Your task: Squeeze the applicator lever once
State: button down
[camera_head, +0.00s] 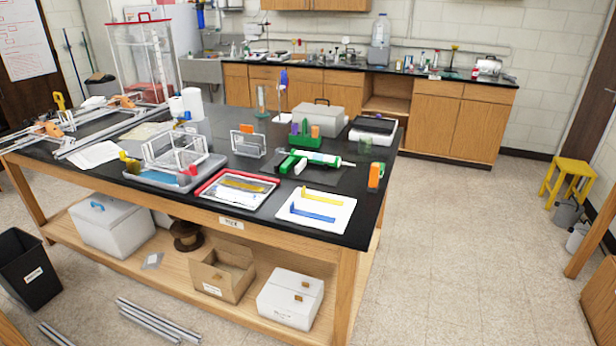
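I cannot make out the lever at this size. My gripper is not in view.
A white sheet (335,224) with yellow and blue pieces and a red-edged tray (213,199) lie at the front of the bench. An orange bottle (375,176) stands near the right edge. A green caddy (304,137) stands behind the applicator.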

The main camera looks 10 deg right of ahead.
aim_at(303, 163)
jog(key=k, duration=0.7)
jog(key=u, duration=0.3)
jog(key=i, duration=0.8)
jog(key=u, duration=0.95)
jog(key=i, duration=0.6)
jog(key=u, duration=0.45)
